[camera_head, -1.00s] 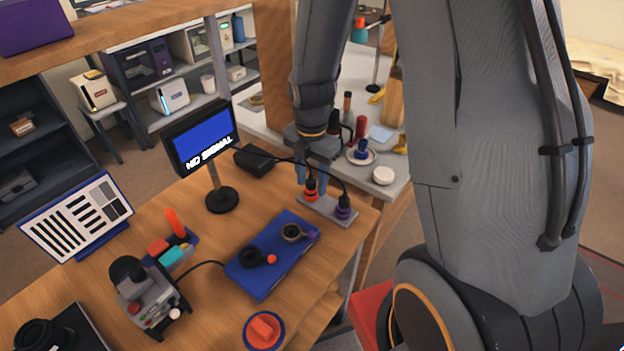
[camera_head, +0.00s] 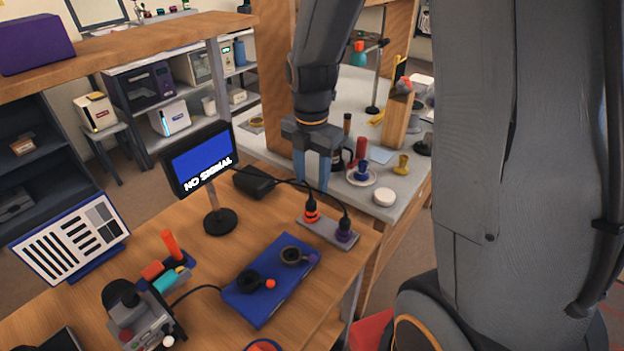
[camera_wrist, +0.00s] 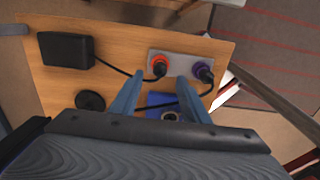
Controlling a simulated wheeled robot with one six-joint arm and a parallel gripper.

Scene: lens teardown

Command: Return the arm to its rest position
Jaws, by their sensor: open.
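My gripper (camera_head: 312,172) hangs from my arm above the back edge of the wooden table (camera_head: 150,240), fingers pointing down. Its two blue fingers are apart with nothing between them. In the wrist view, my gripper (camera_wrist: 160,92) also shows open above the table. Below the fingers is a grey power strip (camera_head: 327,230) with an orange-red plug (camera_head: 311,212) and a purple plug (camera_head: 344,231) standing in it. The fingers are clear of both plugs.
A monitor (camera_head: 203,160) reading NO SIGNAL stands left of my gripper. A black box (camera_head: 254,181) with cables lies behind the strip. A blue mat (camera_head: 268,298) holds small ring parts. A grey bench (camera_head: 395,195) with tools and a white puck (camera_head: 384,197) is behind.

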